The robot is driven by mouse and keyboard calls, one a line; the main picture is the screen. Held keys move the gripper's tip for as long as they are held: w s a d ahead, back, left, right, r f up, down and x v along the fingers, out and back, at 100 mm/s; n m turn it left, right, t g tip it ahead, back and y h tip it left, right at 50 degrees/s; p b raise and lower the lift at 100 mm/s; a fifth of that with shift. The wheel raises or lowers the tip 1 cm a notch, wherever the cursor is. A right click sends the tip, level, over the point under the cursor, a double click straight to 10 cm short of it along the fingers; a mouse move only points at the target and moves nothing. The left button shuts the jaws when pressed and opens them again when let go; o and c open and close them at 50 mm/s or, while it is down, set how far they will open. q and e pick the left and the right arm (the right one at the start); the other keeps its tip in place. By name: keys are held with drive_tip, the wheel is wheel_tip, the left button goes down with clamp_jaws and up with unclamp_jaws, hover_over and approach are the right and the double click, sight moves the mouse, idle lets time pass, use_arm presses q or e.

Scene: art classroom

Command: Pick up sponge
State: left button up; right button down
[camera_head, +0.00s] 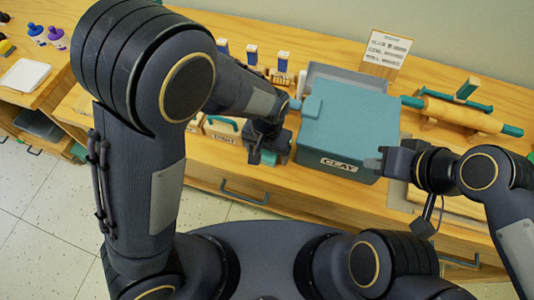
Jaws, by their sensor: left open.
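My left gripper is open and points down over the table, just left of the teal clay box. My right gripper (380,160) is at the box's front right corner, touching or very close to it. Its fingers are too small and overlapped to show whether they are open.
The teal box labelled CLAY (345,130) fills the middle of the wooden table. A rolling pin (462,115) lies on the right, and a sign (386,50) stands behind. A white tray (25,75) and purple bottle (57,39) are at the left. My left arm hides part of the table.

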use_arm(q)
drive_tip(key=shift+f, duration=0.25)
drive_tip(key=c, duration=1)
drive_tip(key=shift+c, duration=0.3)
drive_tip(key=shift+r, duration=0.1)
drive_tip(key=shift+r, duration=0.6)
drive_tip(key=s+a+r, duration=0.4)
drive_tip(key=s+r, duration=0.7)
drive_tip(key=s, duration=0.2)
drive_tip(key=shift+s+a+r+p, duration=0.2)
drive_tip(key=shift+r+p, duration=0.15)
drive_tip(key=shift+p, duration=0.05)
